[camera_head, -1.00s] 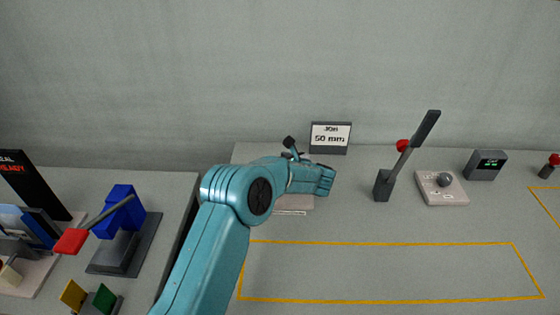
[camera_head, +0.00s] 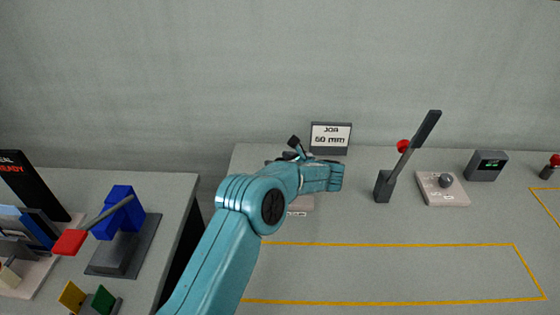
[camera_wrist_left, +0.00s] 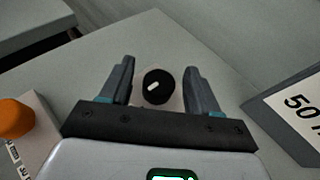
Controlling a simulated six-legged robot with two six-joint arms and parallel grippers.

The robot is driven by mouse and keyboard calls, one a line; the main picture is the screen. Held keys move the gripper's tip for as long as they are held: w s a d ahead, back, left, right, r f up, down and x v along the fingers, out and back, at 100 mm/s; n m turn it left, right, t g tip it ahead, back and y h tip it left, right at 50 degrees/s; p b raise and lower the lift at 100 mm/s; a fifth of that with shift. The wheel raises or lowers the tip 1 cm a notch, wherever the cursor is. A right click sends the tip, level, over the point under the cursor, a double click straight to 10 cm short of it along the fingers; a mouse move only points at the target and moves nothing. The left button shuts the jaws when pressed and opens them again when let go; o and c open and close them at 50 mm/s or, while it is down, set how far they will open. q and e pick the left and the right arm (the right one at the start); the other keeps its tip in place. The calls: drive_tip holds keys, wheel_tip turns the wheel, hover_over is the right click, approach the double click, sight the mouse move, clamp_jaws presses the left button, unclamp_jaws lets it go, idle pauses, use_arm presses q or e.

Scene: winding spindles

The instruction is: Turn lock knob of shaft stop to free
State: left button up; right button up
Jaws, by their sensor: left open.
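A round black knob (camera_wrist_left: 158,86) with a white pointer mark shows in the left wrist view on a pale block. The mark lies slanted, rising to the right. My left gripper (camera_wrist_left: 160,66) is open, with one finger on each side of the knob; whether they touch it I cannot tell. In the head view my left gripper (camera_head: 333,176) is over a pale base (camera_head: 299,211), and my arm hides the knob there. My right gripper is not in view.
A job sign (camera_head: 330,138) stands behind my gripper. A lever (camera_head: 404,160), a pale dial plate (camera_head: 442,190) and a grey display box (camera_head: 486,166) stand to the right. An orange knob (camera_wrist_left: 15,118) is at the wrist view's left. The yellow-outlined area is empty.

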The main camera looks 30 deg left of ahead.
use_arm(q)
drive_tip(key=b+v, duration=0.1)
drive_tip(key=v, duration=1.5)
drive_tip(key=shift+s+d+f, duration=0.1)
